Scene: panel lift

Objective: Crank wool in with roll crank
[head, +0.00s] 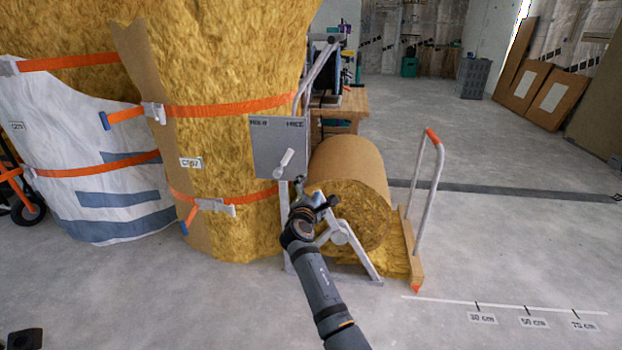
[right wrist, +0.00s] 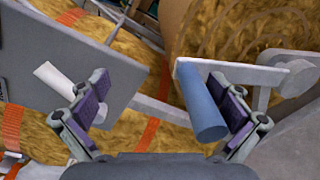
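The wool roll (head: 348,165) lies in a grey stand, with brown facing outside and yellow wool at its end; its end also shows in the right wrist view (right wrist: 235,35). The crank has a pale flat arm (right wrist: 255,72) and a blue cylindrical handle (right wrist: 203,105). My right gripper (head: 316,190) is in front of the roll's left side. In the right wrist view its fingers (right wrist: 165,108) are wide apart; the blue handle lies between them, close to the right finger, with a gap to the left one. In the head view my gripper hides the handle.
A grey panel with a white lever (head: 265,148) stands just left of my right gripper. Large strapped wool bales (head: 235,140) fill the left. A metal hoop with an orange top (head: 432,145) rises right of the roll.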

